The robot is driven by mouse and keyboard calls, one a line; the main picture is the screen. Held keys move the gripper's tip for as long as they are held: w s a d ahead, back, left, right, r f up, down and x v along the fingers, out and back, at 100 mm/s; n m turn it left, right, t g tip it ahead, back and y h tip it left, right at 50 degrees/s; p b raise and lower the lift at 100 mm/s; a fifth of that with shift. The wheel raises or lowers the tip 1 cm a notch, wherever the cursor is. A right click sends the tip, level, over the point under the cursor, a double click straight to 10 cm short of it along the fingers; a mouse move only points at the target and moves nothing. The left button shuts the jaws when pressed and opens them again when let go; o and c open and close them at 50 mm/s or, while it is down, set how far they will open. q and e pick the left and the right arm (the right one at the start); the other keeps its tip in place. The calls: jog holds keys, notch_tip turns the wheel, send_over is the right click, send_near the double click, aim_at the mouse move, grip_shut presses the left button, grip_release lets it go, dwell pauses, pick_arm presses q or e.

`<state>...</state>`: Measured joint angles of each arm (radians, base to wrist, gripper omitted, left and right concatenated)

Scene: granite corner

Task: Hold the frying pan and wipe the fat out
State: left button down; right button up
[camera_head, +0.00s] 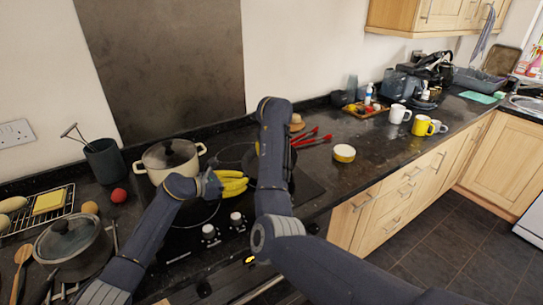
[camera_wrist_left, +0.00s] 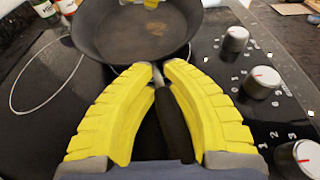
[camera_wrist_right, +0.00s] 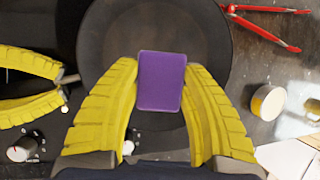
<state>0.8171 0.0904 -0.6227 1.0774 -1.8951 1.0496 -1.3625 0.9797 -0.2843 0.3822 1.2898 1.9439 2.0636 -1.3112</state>
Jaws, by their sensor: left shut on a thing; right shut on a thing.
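A dark frying pan (camera_wrist_left: 135,30) sits on the black hob, with a brownish patch on its inner floor in the left wrist view. My left gripper (camera_head: 232,183) is shut on the pan's dark handle (camera_wrist_left: 172,125). My right gripper (camera_wrist_right: 161,75) is shut on a purple sponge (camera_wrist_right: 162,85), which shows over the pan in the right wrist view. I cannot tell whether the sponge touches the pan. In the head view my right arm hides the sponge and much of the pan.
A cream lidded pot (camera_head: 170,158) stands left of the pan. Red tongs (camera_wrist_right: 262,30) and a round yellow-sided tub (camera_wrist_right: 267,102) lie to the right. Control knobs (camera_head: 209,231) line the hob's front. A grey lidded pan (camera_head: 72,245) stands at the left. Counter beyond the tub is partly clear.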

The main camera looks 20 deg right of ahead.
dwell(0.3)
jog(key=shift+s+a+r, duration=0.1)
jog(key=shift+a+r, duration=0.1)
jog(key=shift+r, duration=0.55)
jog(key=shift+a+r, duration=0.15)
jog(key=shift+r, duration=0.55)
jog(key=shift+d, duration=0.15)
jog(key=s+d+m, duration=0.1)
jog(key=d+m, duration=0.1)
jog(key=d, duration=1.2)
jog(key=n+g+y, duration=0.1)
jog(key=n+y, duration=0.1)
send_over(331, 173)
jog(key=shift+f, duration=0.8)
jog(key=shift+s+d+f, duration=0.1)
jog(key=shift+s+f, duration=0.05)
jog(key=shift+f, duration=1.45)
jog(key=shift+s+d+f, duration=0.1)
jog(key=shift+s+f, duration=0.05)
jog(key=shift+f, duration=1.45)
jog(key=shift+s+f, duration=0.15)
jog(key=shift+f, duration=1.45)
jog(key=shift+f, duration=0.1)
